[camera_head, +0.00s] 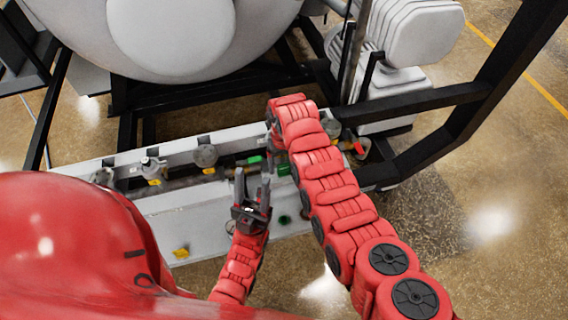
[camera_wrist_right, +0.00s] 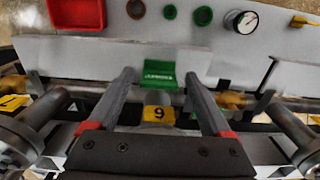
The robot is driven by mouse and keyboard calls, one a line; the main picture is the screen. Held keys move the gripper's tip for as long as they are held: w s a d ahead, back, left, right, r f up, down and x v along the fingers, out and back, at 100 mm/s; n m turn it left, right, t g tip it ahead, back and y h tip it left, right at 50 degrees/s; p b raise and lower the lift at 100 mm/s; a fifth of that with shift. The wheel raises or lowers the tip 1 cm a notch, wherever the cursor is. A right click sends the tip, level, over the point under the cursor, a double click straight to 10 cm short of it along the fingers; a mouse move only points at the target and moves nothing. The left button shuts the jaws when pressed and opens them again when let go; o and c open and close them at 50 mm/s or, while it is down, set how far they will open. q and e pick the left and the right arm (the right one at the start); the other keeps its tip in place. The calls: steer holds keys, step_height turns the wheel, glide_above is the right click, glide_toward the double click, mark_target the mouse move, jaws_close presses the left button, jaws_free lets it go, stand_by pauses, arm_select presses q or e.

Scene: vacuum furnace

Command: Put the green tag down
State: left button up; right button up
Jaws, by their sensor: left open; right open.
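The green tag (camera_wrist_right: 159,74), with lettering on it, lies at the edge of the pale panel in the right wrist view. It sits between and just past the fingertips of my right gripper (camera_wrist_right: 158,80), which is open; I cannot tell whether they touch it. In the head view, green pieces show near both grippers, and I cannot tell which is the tag. My right gripper (camera_head: 272,137) is partly hidden behind its own arm there. My left gripper (camera_head: 252,180) is open and empty, pointing up in front of the pipe row.
A yellow label marked 6 (camera_wrist_right: 159,113) is below the tag. A pressure gauge (camera_wrist_right: 242,21), round buttons and a red box (camera_wrist_right: 77,12) are on the panel. Valves (camera_head: 205,155) line the pipe in the head view. A black frame (camera_head: 450,130) stands at right.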

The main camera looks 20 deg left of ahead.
mark_target(284, 164)
steer(key=shift+a+r+b, duration=0.1)
steer(key=shift+r+b, duration=0.2)
steer(key=shift+r, duration=0.25)
step_height(284, 164, up, 5)
steer(key=shift+f+b, duration=0.15)
steer(key=shift+b, duration=0.95)
step_height(284, 164, up, 6)
steer(key=p, duration=0.3)
steer(key=shift+s, duration=0.1)
